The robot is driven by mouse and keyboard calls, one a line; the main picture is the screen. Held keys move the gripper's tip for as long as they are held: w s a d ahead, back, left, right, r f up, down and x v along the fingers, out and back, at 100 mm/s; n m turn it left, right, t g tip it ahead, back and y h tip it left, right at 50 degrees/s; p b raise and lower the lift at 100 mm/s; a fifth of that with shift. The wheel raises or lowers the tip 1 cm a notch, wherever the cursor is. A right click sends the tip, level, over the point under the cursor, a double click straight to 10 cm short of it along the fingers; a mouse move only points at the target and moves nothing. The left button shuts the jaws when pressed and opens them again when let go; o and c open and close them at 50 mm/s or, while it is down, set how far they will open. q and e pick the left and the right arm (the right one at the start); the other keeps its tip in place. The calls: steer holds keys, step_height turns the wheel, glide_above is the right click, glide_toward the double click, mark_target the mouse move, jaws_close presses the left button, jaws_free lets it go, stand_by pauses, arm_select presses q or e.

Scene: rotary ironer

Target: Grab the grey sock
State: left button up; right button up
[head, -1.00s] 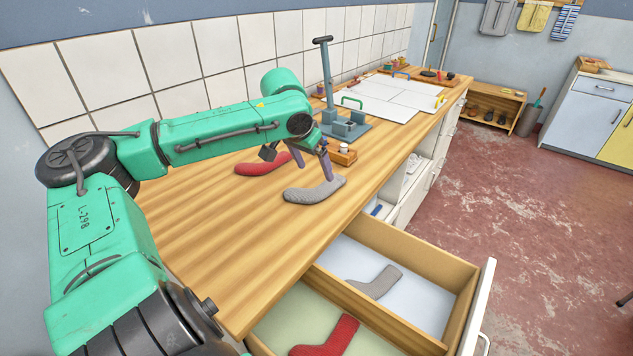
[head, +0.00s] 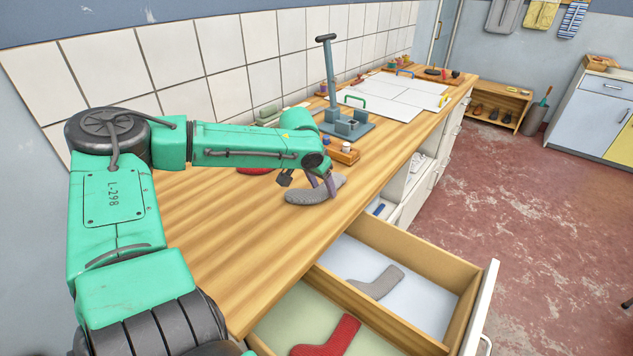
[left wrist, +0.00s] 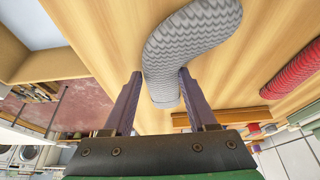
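The grey sock (head: 303,197) lies on the wooden counter, partly behind my left gripper (head: 320,184) in the head view. In the left wrist view the knitted grey sock (left wrist: 188,40) runs down between the two purple fingers of my left gripper (left wrist: 161,76). The fingers are apart, one on each side of the sock's narrow end; a gap shows at the left finger, and the right finger is against or very close to the sock. A red sock (left wrist: 291,73) lies beside it, mostly hidden by my arm in the head view. My right gripper is not in view.
The open drawer (head: 413,244) below the counter has a pale blue compartment with a flat grey sock shape (head: 377,282) and a green one with a red sock shape (head: 328,338). A blue-grey stand (head: 345,125) and small wooden tray (head: 344,153) are behind the sock.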

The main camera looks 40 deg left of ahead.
arm_select(q)
steer(key=c, duration=0.3)
steer(key=shift+c, duration=0.2)
